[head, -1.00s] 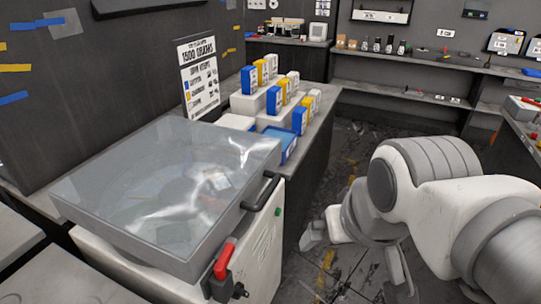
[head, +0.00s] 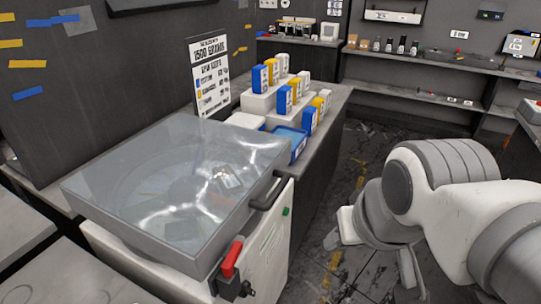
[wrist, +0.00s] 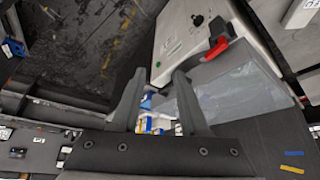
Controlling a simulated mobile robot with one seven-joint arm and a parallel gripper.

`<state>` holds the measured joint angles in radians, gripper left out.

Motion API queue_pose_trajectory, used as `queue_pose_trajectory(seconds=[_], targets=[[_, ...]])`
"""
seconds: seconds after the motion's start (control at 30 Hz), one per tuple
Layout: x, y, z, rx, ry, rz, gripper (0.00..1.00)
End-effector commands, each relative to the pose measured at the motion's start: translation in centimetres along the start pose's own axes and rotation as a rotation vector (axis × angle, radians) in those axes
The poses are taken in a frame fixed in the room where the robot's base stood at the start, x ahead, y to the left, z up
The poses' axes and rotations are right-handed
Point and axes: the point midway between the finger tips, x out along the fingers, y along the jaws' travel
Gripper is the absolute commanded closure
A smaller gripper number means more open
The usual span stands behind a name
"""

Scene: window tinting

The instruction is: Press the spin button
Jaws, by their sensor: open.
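The spin machine (head: 268,245) is a white cabinet with a clear grey lid (head: 175,190), which is down. A small green button (head: 287,211) sits on its front face, right of the black lid handle (head: 268,192). A red lever (head: 231,258) is on the near front corner. In the wrist view the machine is at upper right, with the green button (wrist: 158,64) small near the fingertips and the red lever (wrist: 216,48) beyond. My gripper (wrist: 158,74) is open and empty. In the head view it hangs right of the machine, apart from the button.
Blue, yellow and white boxes (head: 285,98) stand on white steps on the counter behind the machine, beside a sign (head: 209,75). A blue tray (head: 290,143) lies there too. Dark floor (head: 345,185) is clear between counter and arm. Shelves (head: 420,92) line the back wall.

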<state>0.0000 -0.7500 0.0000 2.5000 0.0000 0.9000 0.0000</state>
Motion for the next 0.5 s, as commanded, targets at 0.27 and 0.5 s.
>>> queue_pose_trajectory(seconds=[0.27,0.5], targets=[[0.00,0.00,0.00,0.000,0.000,0.000,1.00],[0.00,0.00,0.00,0.000,0.000,0.000,1.00]])
